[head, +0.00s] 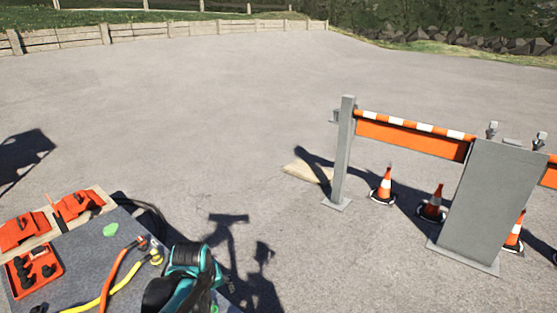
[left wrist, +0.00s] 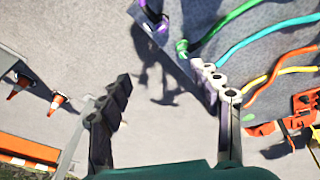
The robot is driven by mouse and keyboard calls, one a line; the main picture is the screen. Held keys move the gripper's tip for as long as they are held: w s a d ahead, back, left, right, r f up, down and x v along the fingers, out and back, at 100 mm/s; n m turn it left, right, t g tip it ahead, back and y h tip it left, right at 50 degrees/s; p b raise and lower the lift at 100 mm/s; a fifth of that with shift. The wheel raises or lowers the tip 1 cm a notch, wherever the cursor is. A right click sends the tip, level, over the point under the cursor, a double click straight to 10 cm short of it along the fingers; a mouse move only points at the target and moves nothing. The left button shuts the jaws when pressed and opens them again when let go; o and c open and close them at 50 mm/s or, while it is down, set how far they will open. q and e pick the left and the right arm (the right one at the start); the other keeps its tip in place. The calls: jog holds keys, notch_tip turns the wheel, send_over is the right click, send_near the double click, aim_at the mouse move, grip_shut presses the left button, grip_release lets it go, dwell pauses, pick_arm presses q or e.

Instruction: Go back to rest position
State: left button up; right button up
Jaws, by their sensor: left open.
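My left gripper (head: 188,284) shows at the bottom of the head view, teal and black, over or beside the near right part of the grey-topped table (head: 75,262). In the left wrist view its two dark fingers (left wrist: 165,85) stand wide apart with nothing between them, only pavement and shadow behind. The right finger overlaps the table edge in that picture; I cannot tell whether it touches. My right gripper is in neither view.
Orange and yellow cables (head: 121,268) lie on the table, with a green cable (left wrist: 222,33) in the wrist view. Red tool holders (head: 35,270) sit at its left. A grey post (head: 342,150) with an orange barrier and traffic cones (head: 384,187) stands right. Pavement beyond is open.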

pick_arm(q)
jog(key=s+r+m+t, duration=0.1)
jog(key=s+r+m, duration=0.1)
jog(key=s, duration=0.5)
jog(key=s+r+m+t, duration=0.1)
jog(key=s+m+t, duration=0.1)
jog(key=s, duration=0.6)
jog(key=shift+a+r+m, duration=0.15)
jog(key=shift+r+m, duration=0.2)
jog(key=shift+m, duration=0.05)
